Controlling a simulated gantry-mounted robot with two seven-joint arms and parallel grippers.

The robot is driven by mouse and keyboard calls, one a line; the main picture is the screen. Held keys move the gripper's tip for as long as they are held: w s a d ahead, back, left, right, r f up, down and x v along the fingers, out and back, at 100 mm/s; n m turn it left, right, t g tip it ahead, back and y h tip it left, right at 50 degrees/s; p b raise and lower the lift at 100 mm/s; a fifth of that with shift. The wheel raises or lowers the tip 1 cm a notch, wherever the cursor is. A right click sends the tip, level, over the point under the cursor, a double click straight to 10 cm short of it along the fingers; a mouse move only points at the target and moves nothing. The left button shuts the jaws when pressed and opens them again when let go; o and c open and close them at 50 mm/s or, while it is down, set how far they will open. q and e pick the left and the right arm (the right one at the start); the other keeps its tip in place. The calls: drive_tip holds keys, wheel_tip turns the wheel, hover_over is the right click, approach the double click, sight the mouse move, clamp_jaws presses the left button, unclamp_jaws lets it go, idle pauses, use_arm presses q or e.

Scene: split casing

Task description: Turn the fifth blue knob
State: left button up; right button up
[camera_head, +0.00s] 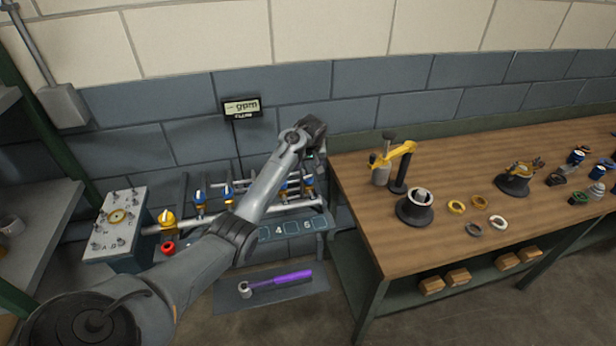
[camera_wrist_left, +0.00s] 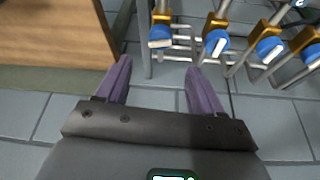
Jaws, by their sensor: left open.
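A row of blue knobs on yellow valve bodies stands on pipes along the wall. In the left wrist view the knob at the table end, which I take as the fifth (camera_wrist_left: 160,37), lies just beyond the gap between my fingertips, apart from them. Other blue knobs (camera_wrist_left: 217,42) run off to the right there. In the head view the right-end knob (camera_head: 308,190) is partly covered by my arm, above the label 5. My left gripper (camera_wrist_left: 158,70) is open and empty, with purple fingers. In the head view it is mostly hidden behind my wrist.
A wooden workbench (camera_head: 440,240) with rings and fixtures stands close right of the valves. A purple-handled tool (camera_head: 275,283) lies on a mat below. A gpm display (camera_head: 242,107) hangs on the wall. A yellow knob (camera_head: 166,218) and red knob (camera_head: 168,248) are left.

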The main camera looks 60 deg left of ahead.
sight(308, 177)
use_arm(q)
drive_tip(key=b+x, duration=0.2)
drive_tip(key=x, duration=0.6)
drive_tip(key=shift+f, duration=0.25)
drive_tip(key=shift+b+x, duration=0.5)
drive_tip(key=shift+x, duration=0.35)
drive_tip(key=shift+c, duration=0.4)
